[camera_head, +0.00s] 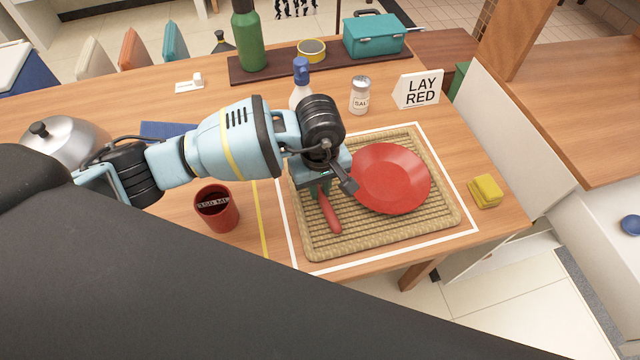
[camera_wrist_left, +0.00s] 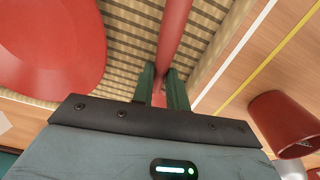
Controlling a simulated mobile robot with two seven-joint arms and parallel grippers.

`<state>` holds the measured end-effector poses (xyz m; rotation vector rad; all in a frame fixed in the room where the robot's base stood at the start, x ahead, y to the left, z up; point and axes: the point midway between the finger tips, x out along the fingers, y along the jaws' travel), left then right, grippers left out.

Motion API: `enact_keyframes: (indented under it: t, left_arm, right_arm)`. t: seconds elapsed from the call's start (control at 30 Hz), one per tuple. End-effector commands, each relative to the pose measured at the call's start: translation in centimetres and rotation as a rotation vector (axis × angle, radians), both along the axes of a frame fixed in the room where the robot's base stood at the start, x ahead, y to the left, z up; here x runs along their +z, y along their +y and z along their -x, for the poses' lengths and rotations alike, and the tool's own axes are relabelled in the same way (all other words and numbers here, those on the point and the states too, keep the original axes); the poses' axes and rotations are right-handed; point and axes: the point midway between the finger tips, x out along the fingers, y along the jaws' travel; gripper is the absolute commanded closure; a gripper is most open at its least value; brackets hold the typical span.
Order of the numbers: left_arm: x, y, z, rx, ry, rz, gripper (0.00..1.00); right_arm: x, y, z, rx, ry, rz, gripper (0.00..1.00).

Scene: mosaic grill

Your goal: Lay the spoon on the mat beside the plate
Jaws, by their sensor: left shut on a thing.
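A red plate (camera_head: 390,178) lies on the woven mat (camera_head: 421,222), toward its right side. My left gripper (camera_head: 318,190) is over the left part of the mat and is shut on the red spoon (camera_head: 329,213). The spoon's handle points toward the front of the mat, to the left of the plate. In the left wrist view the red spoon (camera_wrist_left: 174,32) runs between the green fingertips (camera_wrist_left: 161,88), with the red plate (camera_wrist_left: 45,48) to its left. The gripper hides the spoon's other end. I cannot tell whether the spoon touches the mat. My right gripper is not in view.
A red cup (camera_head: 217,209) stands left of the mat, beyond a yellow line. A salt shaker (camera_head: 360,95), a white bottle with a blue top (camera_head: 301,72) and a "LAY RED" sign (camera_head: 418,89) stand behind the mat. A yellow sponge (camera_head: 485,191) lies at the right.

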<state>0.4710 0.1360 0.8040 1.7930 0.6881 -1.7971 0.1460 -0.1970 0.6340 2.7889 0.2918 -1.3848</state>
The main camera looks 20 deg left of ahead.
Motion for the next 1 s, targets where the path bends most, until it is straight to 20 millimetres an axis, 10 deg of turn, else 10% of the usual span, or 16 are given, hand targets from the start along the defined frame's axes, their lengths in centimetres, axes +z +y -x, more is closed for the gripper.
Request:
enact_keyframes:
  t: [0.27, 0.6, 1.0]
  left_arm:
    - [0.0, 0.0, 0.0, 0.000, 0.000, 0.000, 0.59]
    - [0.5, 0.0, -0.1, 0.000, -0.001, 0.000, 0.59]
    - [6.3, 0.0, -0.1, 0.000, -0.003, 0.000, 0.59]
  right_arm:
    - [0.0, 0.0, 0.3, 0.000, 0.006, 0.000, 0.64]
    - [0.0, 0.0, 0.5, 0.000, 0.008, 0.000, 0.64]
    - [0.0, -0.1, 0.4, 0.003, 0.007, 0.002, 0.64]
